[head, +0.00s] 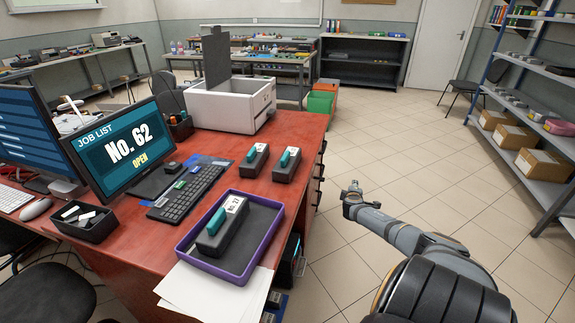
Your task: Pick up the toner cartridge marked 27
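A dark toner cartridge with a teal grip (222,232) lies in a purple-rimmed tray (250,272) near the front of the red desk. Its white label is small and appears to read No. 27. Two similar cartridges stand on the desk behind the tray, a left one (256,163) and a right one (286,167); their label numbers are too small to read. My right gripper (350,187) is over the floor to the right of the desk, apart from all cartridges. Its fingers are too small to tell open or shut. My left gripper is out of view.
A keyboard (187,192) lies left of the cartridges. A white printer (231,105) with a raised lid stands at the desk's back. Papers (208,298) lie before the tray. The tiled floor right of the desk is clear.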

